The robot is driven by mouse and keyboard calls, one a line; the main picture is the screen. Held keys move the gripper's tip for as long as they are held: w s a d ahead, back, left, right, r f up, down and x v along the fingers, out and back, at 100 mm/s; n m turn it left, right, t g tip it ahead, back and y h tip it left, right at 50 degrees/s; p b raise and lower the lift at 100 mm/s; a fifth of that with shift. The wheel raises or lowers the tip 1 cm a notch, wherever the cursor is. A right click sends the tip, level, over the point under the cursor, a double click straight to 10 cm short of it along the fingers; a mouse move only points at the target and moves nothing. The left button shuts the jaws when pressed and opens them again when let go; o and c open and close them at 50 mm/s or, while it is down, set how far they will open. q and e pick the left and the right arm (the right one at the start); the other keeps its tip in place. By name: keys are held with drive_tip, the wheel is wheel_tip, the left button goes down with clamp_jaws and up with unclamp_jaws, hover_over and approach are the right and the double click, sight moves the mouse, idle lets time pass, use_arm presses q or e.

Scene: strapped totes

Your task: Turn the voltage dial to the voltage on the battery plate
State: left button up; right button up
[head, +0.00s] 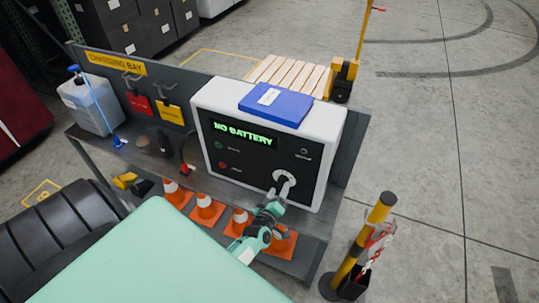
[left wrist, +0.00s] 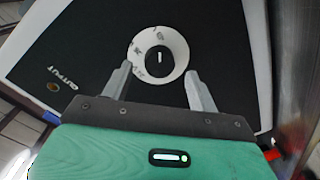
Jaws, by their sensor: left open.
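The voltage dial (head: 277,176) is a white ring with a dark knob on the lower right of the charger's black front panel. In the left wrist view the dark knob (left wrist: 159,60) has a white pointer mark standing near upright, and the ring carries small markings too small to read. My left gripper (head: 285,185) is in front of the dial. The charger (head: 333,150) shows "NO BATTERY". I cannot make out a battery plate. My right gripper is not in view.
A blue box (head: 280,108) with a white label lies on the charger. A white jug (head: 88,105) and red and yellow tags (head: 172,112) are at the left. Orange cones (head: 205,208) stand under the bench. A yellow-black post (head: 365,235) stands at the right.

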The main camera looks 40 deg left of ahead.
use_arm(q)
drive_tip(key=b+v, duration=0.2)
drive_tip(key=v, duration=0.9)
drive_tip(key=shift+d, duration=0.1)
drive_tip(key=s+d+f+m+g+h, duration=0.2)
drive_tip(key=s+d+f+m, duration=0.15)
drive_tip(key=f, duration=0.45)
drive_tip(key=s+d+f+m+g+h, duration=0.15)
drive_tip(key=s+f, duration=0.25)
drive_tip(key=f, duration=0.4)
drive_tip(key=s+d+f+m+g+h, duration=0.1)
drive_tip(key=s+d+f+m+g, duration=0.2)
drive_tip(key=f, duration=0.5)
drive_tip(key=s+f+m+g, duration=0.2)
drive_tip(key=s+f, duration=0.3)
drive_tip(key=s, duration=0.3)
drive_tip(key=s+a+f+m+g, duration=0.1)
drive_tip(key=s+f+g, duration=0.3)
drive_tip(key=s, duration=0.5)
drive_tip(key=s+a+f+m+g, duration=0.1)
drive_tip(key=s+f+m+g, duration=0.2)
drive_tip(key=s+f, duration=0.4)
drive_tip(key=s+m, duration=0.1)
drive_tip(key=s, duration=0.1)
drive_tip(key=shift+s+f, duration=0.25)
drive_tip(key=shift+s+a, duration=0.15)
drive_tip(key=shift+s, duration=0.1)
drive_tip(key=shift+c, duration=0.4)
